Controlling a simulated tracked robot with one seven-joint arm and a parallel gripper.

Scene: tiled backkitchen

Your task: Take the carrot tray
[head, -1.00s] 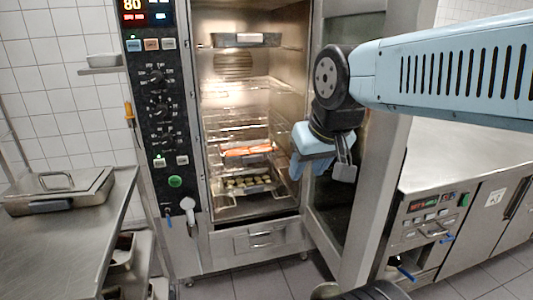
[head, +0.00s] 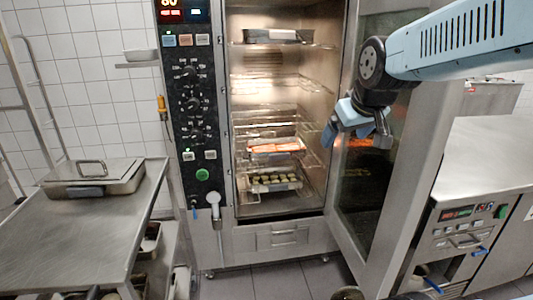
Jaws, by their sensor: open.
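The carrot tray (head: 276,149), a shallow tray with orange carrots, sits on a middle rack inside the open oven (head: 280,235). A tray of green pieces (head: 274,182) is on the rack below it. Another dark tray (head: 272,36) is on the top rack. My gripper (head: 354,136) is open and empty. It appears to the right of the carrot tray, in front of the open oven door (head: 392,215), apart from the tray. Its fingertips are small and partly hidden by the wrist.
The oven door stands open on the right. A steel table (head: 95,225) with a lidded pan (head: 92,186) is on the left. A steel counter (head: 487,160) is on the right. Tiled floor (head: 275,282) shows in front of the oven.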

